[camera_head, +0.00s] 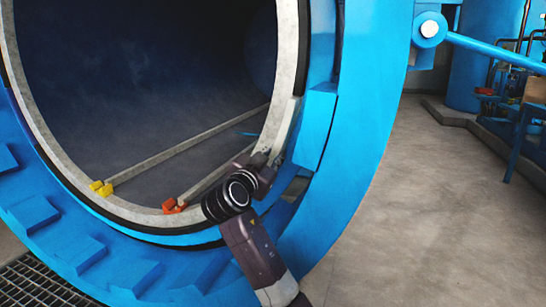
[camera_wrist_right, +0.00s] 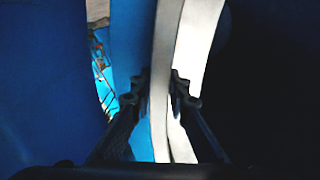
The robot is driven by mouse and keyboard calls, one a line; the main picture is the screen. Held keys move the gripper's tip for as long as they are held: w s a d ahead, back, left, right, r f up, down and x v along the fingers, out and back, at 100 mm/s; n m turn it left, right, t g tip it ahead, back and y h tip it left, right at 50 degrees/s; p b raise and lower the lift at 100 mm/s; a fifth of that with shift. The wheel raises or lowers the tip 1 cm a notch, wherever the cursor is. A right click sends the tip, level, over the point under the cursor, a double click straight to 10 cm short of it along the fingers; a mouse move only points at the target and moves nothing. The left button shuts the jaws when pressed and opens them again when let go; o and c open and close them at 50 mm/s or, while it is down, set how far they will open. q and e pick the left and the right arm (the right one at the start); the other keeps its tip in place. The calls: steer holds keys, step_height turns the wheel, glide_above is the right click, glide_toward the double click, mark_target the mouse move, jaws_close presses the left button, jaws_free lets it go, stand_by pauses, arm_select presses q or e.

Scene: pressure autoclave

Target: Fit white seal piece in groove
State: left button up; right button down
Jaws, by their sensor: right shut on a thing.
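The white seal piece (camera_wrist_right: 162,45) shows in the right wrist view as a narrow upright strip, slightly curved. My right gripper (camera_wrist_right: 161,84) is shut on it, with one dark finger on each side. In the head view my right gripper (camera_head: 265,158) is at the lower right of the autoclave's round opening, next to the pale ring (camera_head: 288,55). My wrist and the gripper hide much of the contact there. A dark line runs between the pale ring and the blue flange (camera_head: 365,90). I cannot tell whether the seal piece sits in the groove. My left gripper is not in view.
Two pale rails run into the dark chamber, with yellow (camera_head: 101,188) and red (camera_head: 173,206) end blocks. A blue bar (camera_head: 490,50) juts out at the upper right. A floor grate (camera_head: 35,285) lies at the lower left. The concrete floor (camera_head: 425,210) at right is clear.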

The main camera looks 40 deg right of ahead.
steer(key=shift+x, duration=1.25)
steer(key=shift+r, duration=0.1)
steer(key=c, duration=2.2)
jaws_free()
steer(key=shift+v, duration=0.85)
steer(key=shift+c, duration=0.6)
jaws_close()
steer(key=shift+x, duration=0.85)
